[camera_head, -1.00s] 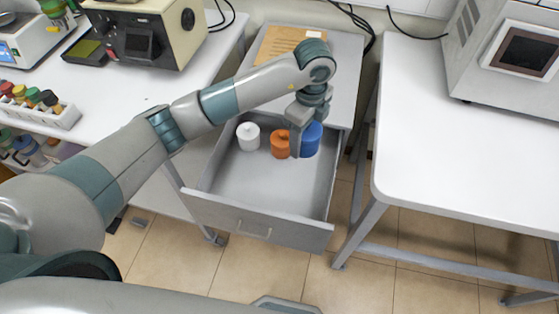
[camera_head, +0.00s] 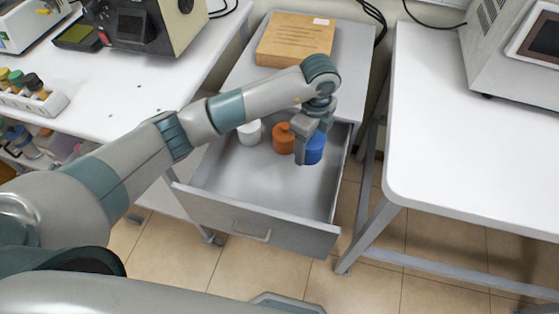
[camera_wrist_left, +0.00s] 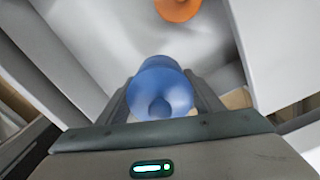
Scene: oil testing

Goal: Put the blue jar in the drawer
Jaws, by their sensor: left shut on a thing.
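The blue jar (camera_head: 316,148) is at the right inside of the open grey drawer (camera_head: 262,220), close to its right wall. My left gripper (camera_head: 308,150) points down from above and is shut on the blue jar. In the left wrist view the blue jar (camera_wrist_left: 160,92) sits between the two fingers with its round knob towards the camera. I cannot tell whether its base touches the drawer floor. My right gripper is not in view.
An orange jar (camera_head: 283,140) stands in the drawer just left of the blue jar, and a white jar (camera_head: 249,133) further left. The front of the drawer floor is clear. A wooden box (camera_head: 295,38) lies on the cabinet top behind. A white table (camera_head: 470,150) stands at right.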

